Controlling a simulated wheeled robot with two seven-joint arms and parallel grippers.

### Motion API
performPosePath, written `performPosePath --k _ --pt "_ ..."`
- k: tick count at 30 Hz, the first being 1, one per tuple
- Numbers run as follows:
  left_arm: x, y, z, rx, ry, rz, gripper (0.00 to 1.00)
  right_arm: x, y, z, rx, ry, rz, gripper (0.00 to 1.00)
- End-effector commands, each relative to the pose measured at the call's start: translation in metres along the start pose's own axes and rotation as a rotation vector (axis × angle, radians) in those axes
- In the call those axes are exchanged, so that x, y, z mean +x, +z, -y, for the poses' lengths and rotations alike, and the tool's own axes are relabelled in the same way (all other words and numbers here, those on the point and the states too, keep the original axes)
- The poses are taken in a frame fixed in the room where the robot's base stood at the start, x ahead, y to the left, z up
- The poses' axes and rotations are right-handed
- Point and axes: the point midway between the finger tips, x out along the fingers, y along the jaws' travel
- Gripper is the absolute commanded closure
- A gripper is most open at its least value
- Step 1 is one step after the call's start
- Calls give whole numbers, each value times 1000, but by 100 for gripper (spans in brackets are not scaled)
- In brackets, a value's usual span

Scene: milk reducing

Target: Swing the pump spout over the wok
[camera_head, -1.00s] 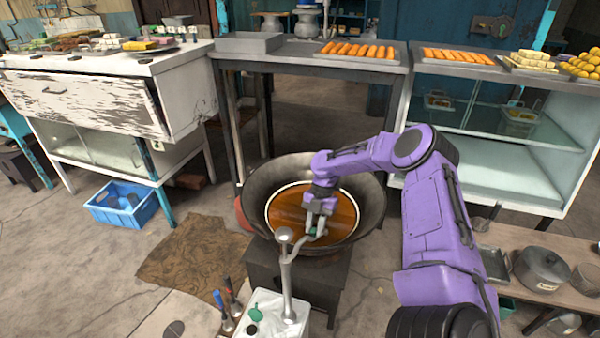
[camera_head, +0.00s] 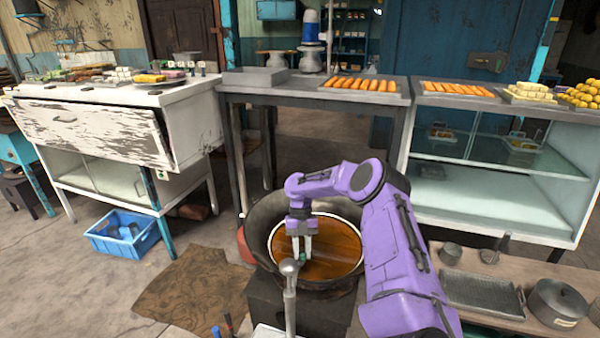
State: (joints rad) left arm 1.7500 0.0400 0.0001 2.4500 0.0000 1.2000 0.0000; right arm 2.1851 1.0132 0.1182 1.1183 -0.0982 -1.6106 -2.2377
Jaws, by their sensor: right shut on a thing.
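The wok (camera_head: 262,222) holds brown liquid (camera_head: 334,245) and sits on a dark stand. The silver pump post (camera_head: 290,305) stands upright in front of it, with its rounded head (camera_head: 289,267) overlapping the wok's near rim in the picture. My right gripper (camera_head: 302,256) points down just behind the pump head, over the wok's liquid in the picture. It is shut on the pump spout, which is mostly hidden by the fingers and head; a small green part (camera_head: 302,257) shows between the fingertips. My left gripper is out of view.
A metal table (camera_head: 280,87) with a tray of orange rolls (camera_head: 362,84) stands behind the wok. A glass cabinet (camera_head: 500,190) stands at right. A low bench with a tray (camera_head: 483,294) and pot (camera_head: 557,301) is at front right. A blue crate (camera_head: 124,234) lies at left.

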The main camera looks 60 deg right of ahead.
Motion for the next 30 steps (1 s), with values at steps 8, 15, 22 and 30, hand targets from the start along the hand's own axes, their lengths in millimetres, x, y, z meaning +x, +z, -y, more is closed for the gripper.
performPosePath --k 8,15,22,30 --pt "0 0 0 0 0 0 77 0 0 -2 -5 -2 1 100" --pt "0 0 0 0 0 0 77 0 0 -2 -5 -1 1 48" --pt "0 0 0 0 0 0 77 -1 0 -2 -3 -1 1 48" --pt "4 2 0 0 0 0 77 -50 1 -2 -3 1 6 48"
